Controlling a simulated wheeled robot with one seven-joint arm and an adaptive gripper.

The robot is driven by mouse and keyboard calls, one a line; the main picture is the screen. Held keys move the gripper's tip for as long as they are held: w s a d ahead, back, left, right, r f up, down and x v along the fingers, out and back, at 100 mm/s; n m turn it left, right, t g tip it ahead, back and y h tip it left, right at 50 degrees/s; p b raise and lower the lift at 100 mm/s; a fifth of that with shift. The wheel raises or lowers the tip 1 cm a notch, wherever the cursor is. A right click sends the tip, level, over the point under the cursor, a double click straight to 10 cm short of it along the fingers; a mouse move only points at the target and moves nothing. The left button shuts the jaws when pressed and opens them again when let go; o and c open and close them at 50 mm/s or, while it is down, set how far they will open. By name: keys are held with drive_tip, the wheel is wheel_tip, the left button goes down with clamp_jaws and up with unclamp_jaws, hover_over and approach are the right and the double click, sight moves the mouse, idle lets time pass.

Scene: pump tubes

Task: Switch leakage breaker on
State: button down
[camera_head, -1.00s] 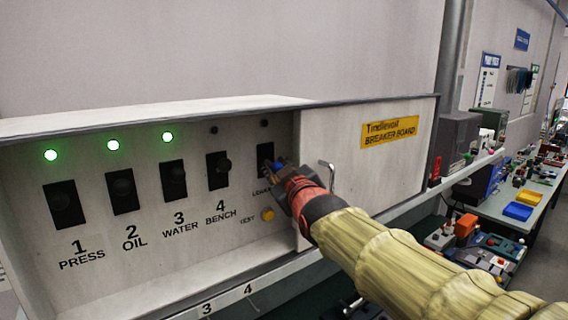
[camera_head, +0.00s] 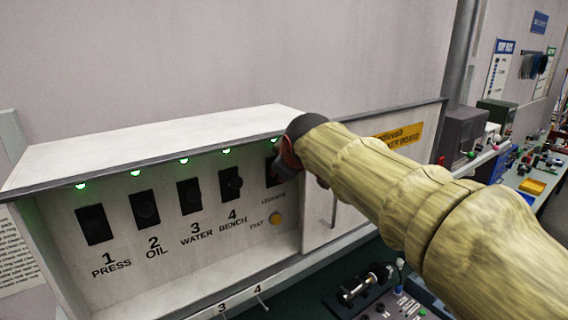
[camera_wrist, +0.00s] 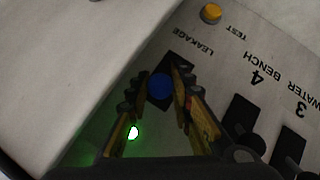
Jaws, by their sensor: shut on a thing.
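The leakage breaker is the rightmost switch on the white breaker board. In the wrist view its black slot plate (camera_wrist: 172,66) shows by the upside-down LEAKAGE label, with a round blue lever end (camera_wrist: 160,87) in front. My gripper (camera_wrist: 160,98) has its fingers on both sides of this lever, shut on it. The green lamp (camera_wrist: 133,132) of this breaker is lit, and the lamp also shows in the head view (camera_head: 274,140). In the head view my arm and gripper hide most of the breaker (camera_head: 270,171) and the lever.
The press (camera_head: 94,225), oil (camera_head: 144,208), water (camera_head: 190,196) and bench (camera_head: 231,184) switches stand to the left, each under a lit green lamp. A yellow test button (camera_head: 275,219) sits below the leakage breaker. The board's top ledge (camera_head: 160,143) overhangs the panel.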

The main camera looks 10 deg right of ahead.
idle(0.4)
drive_tip(key=c, duration=1.8)
unclamp_jaws()
drive_tip(key=shift+w, duration=0.1)
drive_tip(key=shift+c, duration=0.2)
drive_tip(key=v, duration=1.2)
drive_tip(key=s+d+f+m+g+b, duration=0.1)
drive_tip(key=s+f+m+b, duration=0.2)
drive_tip(key=s+f+b, duration=0.6)
drive_tip(key=s+d+f+m+g+b, duration=0.2)
drive_tip(key=s+f+b, duration=0.7)
drive_tip(key=f, duration=2)
drive_tip(key=s+d+f+m+g+b, duration=0.1)
drive_tip(key=s+f+b, duration=0.8)
drive_tip(key=f, duration=1)
drive_tip(key=m+g+b, duration=0.1)
drive_tip(key=m+b, duration=0.1)
drive_tip(key=b, duration=0.1)
drive_tip(key=shift+d+f+m, duration=0.25)
drive_tip(key=shift+d+m, duration=0.15)
